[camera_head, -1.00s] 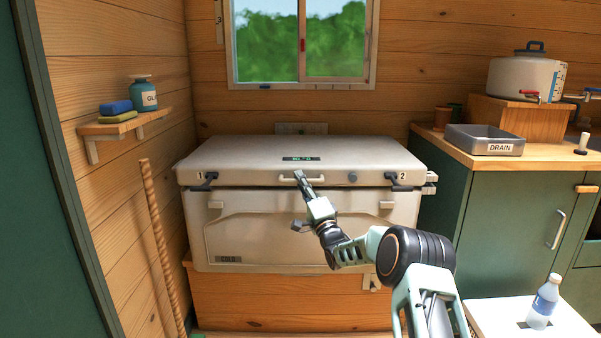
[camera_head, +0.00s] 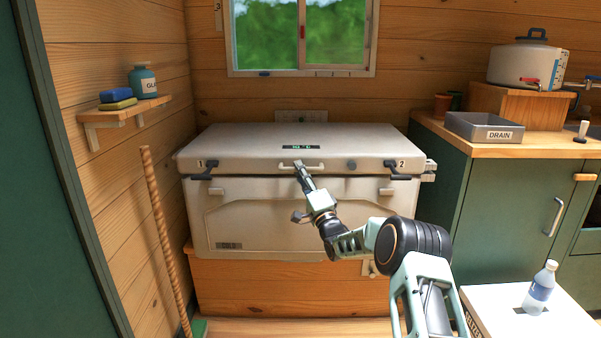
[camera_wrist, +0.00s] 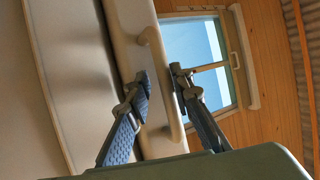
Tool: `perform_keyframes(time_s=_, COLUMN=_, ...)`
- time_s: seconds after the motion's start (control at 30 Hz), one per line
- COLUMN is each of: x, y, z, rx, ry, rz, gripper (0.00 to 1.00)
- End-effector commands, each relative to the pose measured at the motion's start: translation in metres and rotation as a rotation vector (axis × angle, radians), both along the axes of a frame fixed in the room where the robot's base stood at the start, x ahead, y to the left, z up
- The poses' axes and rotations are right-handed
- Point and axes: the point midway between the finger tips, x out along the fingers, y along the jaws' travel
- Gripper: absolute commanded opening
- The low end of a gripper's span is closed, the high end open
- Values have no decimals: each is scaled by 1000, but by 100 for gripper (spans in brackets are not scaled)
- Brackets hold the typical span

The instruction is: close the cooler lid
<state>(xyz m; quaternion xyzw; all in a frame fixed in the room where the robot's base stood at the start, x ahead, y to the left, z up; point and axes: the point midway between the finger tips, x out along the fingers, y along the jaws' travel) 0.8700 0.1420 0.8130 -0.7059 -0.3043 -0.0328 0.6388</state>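The large beige cooler (camera_head: 290,215) stands against the back wall under the window. Its lid (camera_head: 250,145) lies about level over the body, with a thin dark line along the seam; I cannot tell whether it is fully seated. Black latches (camera_head: 207,170) (camera_head: 401,170) stick out at the lid's front left and right. My gripper (camera_head: 299,165) reaches the pale lid handle (camera_head: 318,166) at the front middle.
A wooden base (camera_head: 290,285) carries the cooler. A green cabinet (camera_head: 510,215) with a drain tray (camera_head: 470,127) stands at right. A bottle (camera_head: 541,288) stands on a white surface at lower right. A wall shelf (camera_head: 105,117) and a rope-like pole (camera_head: 165,235) are at left.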

Motion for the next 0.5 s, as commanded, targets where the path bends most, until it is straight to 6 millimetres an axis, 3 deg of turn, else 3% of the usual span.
perform_keyframes(time_s=0.27, x=-8, y=-6, z=-6, rx=0, ry=4, rz=-2, gripper=19)
perform_keyframes(time_s=0.5, x=-39, y=-20, z=-22, rx=0, ry=5, rz=-1, gripper=19)
